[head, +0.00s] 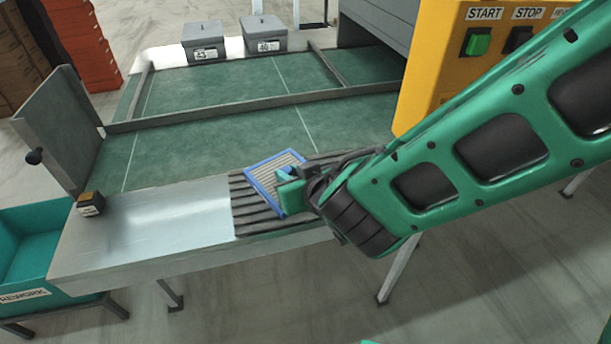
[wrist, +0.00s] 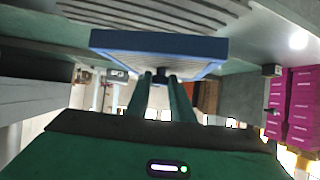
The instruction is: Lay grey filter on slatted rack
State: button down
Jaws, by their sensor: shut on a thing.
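The grey filter (head: 275,170) has a blue frame and a pale ribbed face. It is at my gripper (head: 293,190), which is shut on its edge. In the head view the filter appears tilted over the dark slatted rack (head: 243,205); whether it touches the slats I cannot tell. In the wrist view the filter (wrist: 160,44) shows its blue edge above the two green fingers of my gripper (wrist: 160,80), and the rack's slats (wrist: 160,12) show beyond it. My arm hides the right part of the rack in the head view.
A bare metal ledge (head: 170,220) lies left of the rack, with a small black-and-yellow block (head: 90,204) on it. Behind is a green belt (head: 190,152) with rails. Two grey lidded boxes (head: 264,34) stand at the back. A yellow control panel (head: 440,70) rises at right; a teal rework bin (head: 30,250) is at left.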

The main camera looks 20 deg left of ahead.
jog(key=w+f, duration=0.2)
jog(key=w, duration=0.1)
jog(key=w+d+f, duration=0.1)
jog(key=w+f, duration=0.1)
jog(key=w, duration=0.2)
jog(key=w+f, duration=0.2)
jog(key=w, duration=0.2)
jog(key=shift+w+d+f, duration=0.25)
jog(key=shift+d+f, duration=0.1)
jog(key=shift+f, duration=2.05)
jog(key=shift+f, duration=0.1)
jog(key=c, duration=1.5)
grip_release()
jog(key=shift+c, duration=0.2)
